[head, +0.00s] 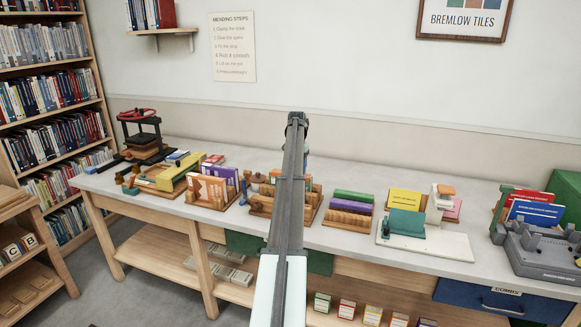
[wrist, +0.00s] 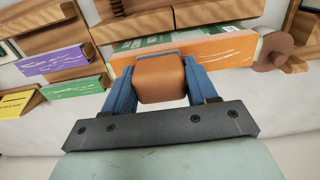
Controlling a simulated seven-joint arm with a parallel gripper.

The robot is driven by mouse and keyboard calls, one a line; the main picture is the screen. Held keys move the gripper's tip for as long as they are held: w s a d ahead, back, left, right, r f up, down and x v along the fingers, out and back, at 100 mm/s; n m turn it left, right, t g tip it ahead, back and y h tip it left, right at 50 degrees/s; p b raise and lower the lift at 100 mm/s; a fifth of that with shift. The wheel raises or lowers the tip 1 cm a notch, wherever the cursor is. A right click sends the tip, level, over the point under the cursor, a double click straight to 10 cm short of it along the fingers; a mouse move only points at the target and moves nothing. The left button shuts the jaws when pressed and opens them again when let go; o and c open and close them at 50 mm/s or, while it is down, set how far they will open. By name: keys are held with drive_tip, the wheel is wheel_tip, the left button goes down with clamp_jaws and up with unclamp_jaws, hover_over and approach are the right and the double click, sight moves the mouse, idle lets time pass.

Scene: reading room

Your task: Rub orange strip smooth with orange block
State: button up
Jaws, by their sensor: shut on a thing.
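My gripper (wrist: 160,70) is shut on an orange block (wrist: 160,82), held between its blue fingers in the wrist view. Just beyond the block is the orange strip (wrist: 220,52), a long band with pale wavy lines to the right of the block. The block overlaps the strip in the picture; I cannot tell whether they touch. The block hides part of the strip.
Purple (wrist: 52,60) and green (wrist: 75,89) strips in wooden holders are at left in the wrist view, with a brown round piece (wrist: 277,48) at right. In the head view, a book press (head: 140,135) and a teal block (head: 405,223) stand on the crowded bench (head: 330,240).

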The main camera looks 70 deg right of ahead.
sight(274, 170)
drive_tip(key=shift+s, duration=2.5)
drive_tip(key=shift+w, duration=7.7)
drive_tip(key=shift+w+r, duration=0.15)
drive_tip(key=shift+w, duration=0.05)
wheel_tip(274, 170, up, 8)
drive_tip(key=shift+s, duration=0.1)
